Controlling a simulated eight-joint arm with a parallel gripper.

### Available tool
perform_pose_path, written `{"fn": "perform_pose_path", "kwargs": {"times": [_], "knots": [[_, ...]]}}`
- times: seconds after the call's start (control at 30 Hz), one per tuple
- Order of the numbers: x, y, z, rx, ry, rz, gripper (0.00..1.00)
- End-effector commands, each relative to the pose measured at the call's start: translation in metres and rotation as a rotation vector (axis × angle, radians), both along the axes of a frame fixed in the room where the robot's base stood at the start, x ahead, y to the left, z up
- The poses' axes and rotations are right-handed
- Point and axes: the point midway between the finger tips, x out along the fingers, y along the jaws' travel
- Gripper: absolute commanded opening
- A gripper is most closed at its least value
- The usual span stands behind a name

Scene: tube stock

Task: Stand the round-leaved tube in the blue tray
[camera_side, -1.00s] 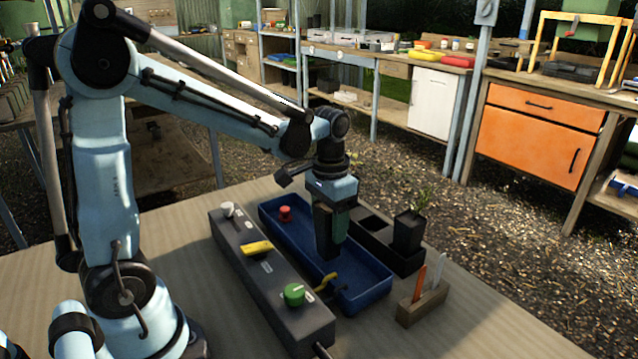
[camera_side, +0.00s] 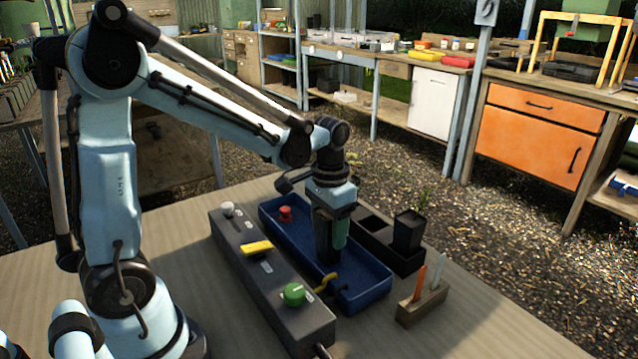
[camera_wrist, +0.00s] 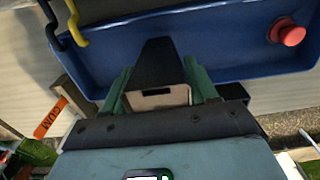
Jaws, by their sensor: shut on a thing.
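My gripper (camera_side: 335,232) is over the blue tray (camera_side: 375,277), shut on a dark tapered tube (camera_side: 323,240). In the wrist view the black tube (camera_wrist: 157,62) sits between the green fingers of my gripper (camera_wrist: 160,85), in front of the wall of the blue tray (camera_wrist: 215,50). In the side view the tube looks upright with its lower end inside the tray outline. I cannot tell whether it touches the tray floor. Its leaves are hidden or too small to make out, so their shape cannot be told.
A red knob (camera_side: 286,213) and a yellow hooked handle (camera_side: 326,282) are at the tray. A grey control box (camera_side: 262,285) lies along its left side. A black rack (camera_side: 377,240) with another planted tube (camera_side: 407,231) is to the right. A wooden label holder (camera_side: 421,306) stands front right.

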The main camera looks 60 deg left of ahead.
Motion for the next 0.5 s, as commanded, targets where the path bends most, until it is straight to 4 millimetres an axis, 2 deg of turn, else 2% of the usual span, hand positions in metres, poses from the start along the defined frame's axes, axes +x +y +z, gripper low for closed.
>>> {"fn": "perform_pose_path", "kwargs": {"times": [0.5], "knots": [[0.0003,0.0,-0.0055,0.0,0.0,0.0,0.22]]}}
